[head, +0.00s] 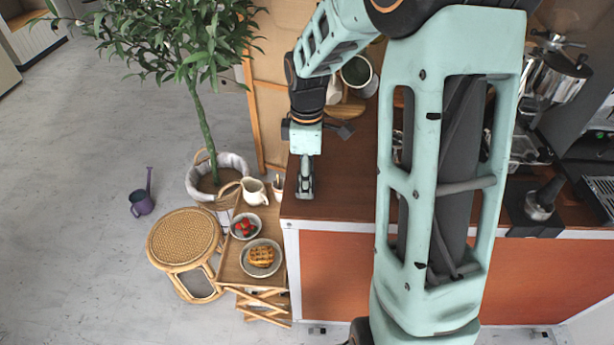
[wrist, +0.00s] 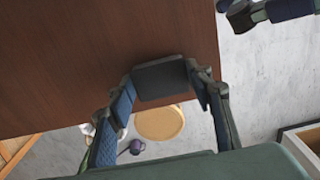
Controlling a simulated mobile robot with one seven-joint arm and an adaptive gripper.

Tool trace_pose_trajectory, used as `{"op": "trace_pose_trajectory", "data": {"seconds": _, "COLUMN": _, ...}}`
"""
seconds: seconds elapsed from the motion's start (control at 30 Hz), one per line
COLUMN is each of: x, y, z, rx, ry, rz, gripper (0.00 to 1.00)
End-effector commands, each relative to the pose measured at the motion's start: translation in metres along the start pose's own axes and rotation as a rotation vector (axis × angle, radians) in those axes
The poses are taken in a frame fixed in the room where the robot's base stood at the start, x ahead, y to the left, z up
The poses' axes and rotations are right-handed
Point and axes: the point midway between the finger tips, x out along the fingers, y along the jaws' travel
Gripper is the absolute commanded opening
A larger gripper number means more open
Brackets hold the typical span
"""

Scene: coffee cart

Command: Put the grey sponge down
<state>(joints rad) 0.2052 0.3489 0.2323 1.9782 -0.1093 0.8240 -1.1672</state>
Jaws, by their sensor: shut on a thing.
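The grey sponge (wrist: 160,78) is a dark, flat block between the two fingers of my gripper (wrist: 164,84) in the wrist view. The fingers press on it from both sides. In the head view my gripper (head: 305,190) points down over the left end of the brown wooden counter (head: 345,195), close to its front edge. The sponge is mostly hidden by the gripper there. I cannot tell whether it touches the counter top.
A small side table left of the counter holds a white pitcher (head: 254,191), a bowl of strawberries (head: 245,227) and a plate with a waffle (head: 261,258). A wicker stool (head: 184,238) and potted tree (head: 204,130) stand further left. Bare counter surrounds my gripper.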

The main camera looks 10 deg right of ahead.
Motion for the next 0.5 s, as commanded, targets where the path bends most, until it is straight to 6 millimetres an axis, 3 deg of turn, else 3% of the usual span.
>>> {"op": "trace_pose_trajectory", "data": {"seconds": 0.17, "x": 0.0006, "y": -0.0001, "z": 0.0001, "rx": 0.0, "ry": 0.0, "rz": 0.0, "gripper": 0.64}}
{"op": "trace_pose_trajectory", "data": {"seconds": 0.5, "x": -0.0038, "y": 0.0001, "z": 0.0001, "rx": 0.0, "ry": 0.0, "rz": 0.0, "gripper": 0.64}}
